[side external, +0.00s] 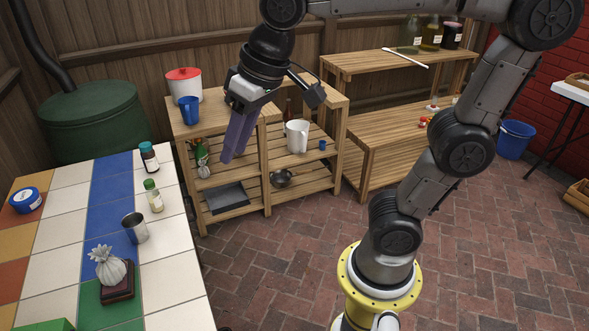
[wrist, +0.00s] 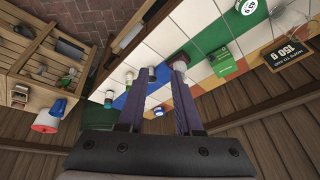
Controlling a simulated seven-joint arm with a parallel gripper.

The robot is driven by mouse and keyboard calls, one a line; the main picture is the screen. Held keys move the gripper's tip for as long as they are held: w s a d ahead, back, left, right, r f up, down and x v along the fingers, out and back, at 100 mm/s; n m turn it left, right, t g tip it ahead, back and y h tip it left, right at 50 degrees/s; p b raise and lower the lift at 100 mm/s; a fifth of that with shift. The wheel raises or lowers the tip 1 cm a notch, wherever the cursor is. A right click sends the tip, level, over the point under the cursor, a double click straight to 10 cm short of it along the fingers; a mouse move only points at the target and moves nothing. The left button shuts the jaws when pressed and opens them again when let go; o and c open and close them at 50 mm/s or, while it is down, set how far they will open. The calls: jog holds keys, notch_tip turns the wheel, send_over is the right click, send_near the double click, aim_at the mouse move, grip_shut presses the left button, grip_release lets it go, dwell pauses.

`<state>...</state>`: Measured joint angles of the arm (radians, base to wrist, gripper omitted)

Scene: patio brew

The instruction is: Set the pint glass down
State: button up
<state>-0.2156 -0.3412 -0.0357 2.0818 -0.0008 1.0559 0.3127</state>
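A grey metal cup (side external: 135,228) stands upright on the tiled table (side external: 70,255), at the left in the side external view. My gripper (side external: 231,159) hangs in the air in front of the wooden shelf, to the right of the table, fingers pointing down. Its two purple fingers also show in the wrist view (wrist: 162,72), apart, with nothing visible held between them. The metal cup is far from the fingers.
Two bottles (side external: 149,157) (side external: 154,197), a blue tin (side external: 26,200) and a grey sack on a dark stand (side external: 110,268) are on the table. The wooden shelf (side external: 222,125) holds a blue cup (side external: 188,110), a red-lidded pot (side external: 184,84) and a white pitcher (side external: 297,135).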

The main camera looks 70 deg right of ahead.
jog(key=s+d+f+n+t+h, duration=0.1)
jog(key=s+d+f, duration=0.4)
jog(key=s, duration=0.5)
notch_tip(320, 180, down, 2)
jog(key=shift+d, duration=0.4)
